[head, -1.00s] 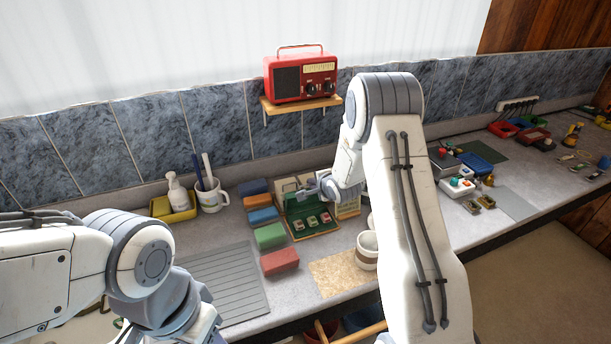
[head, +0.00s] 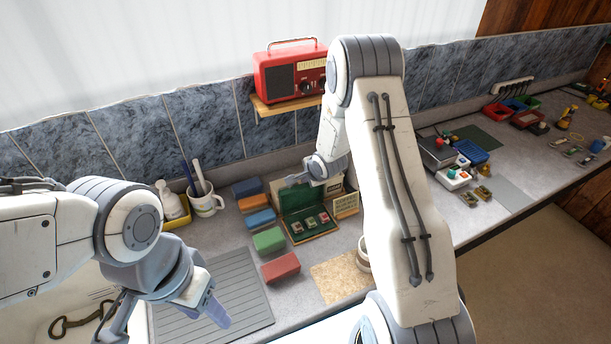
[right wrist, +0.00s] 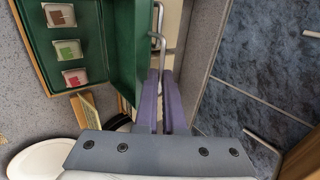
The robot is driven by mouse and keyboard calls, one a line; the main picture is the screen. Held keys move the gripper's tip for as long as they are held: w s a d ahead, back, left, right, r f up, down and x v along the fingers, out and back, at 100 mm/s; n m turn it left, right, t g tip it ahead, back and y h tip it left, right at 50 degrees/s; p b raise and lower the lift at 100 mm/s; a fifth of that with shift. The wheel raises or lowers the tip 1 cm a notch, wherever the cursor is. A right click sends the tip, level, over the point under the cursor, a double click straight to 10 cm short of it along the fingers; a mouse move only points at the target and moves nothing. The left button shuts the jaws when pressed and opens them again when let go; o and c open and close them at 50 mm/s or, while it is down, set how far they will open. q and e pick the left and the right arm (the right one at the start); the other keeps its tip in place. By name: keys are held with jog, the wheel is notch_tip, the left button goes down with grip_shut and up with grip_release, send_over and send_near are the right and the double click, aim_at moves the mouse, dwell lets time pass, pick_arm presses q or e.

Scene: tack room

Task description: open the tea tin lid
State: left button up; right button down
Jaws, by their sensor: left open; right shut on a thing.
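My left gripper (head: 165,322) is open and empty at the lower left.
The open green-lined box (head: 309,232) with several packets stands in front. A cork mat (head: 338,276), grey ribbed mat (head: 240,300) and mug (head: 206,203) are nearby. A red radio (head: 289,73) sits above.

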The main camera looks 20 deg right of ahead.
jog(key=c, duration=1)
grip_release()
jog(key=shift+c, duration=0.2)
jog(key=shift+s+r, duration=0.1)
jog(key=shift+r, duration=0.05)
jog(key=shift+s+r, duration=0.2)
jog(key=b+v, duration=0.1)
jog(key=v, duration=0.8)
jog(key=shift+s+r, duration=0.15)
jog(key=shift+r, duration=0.15)
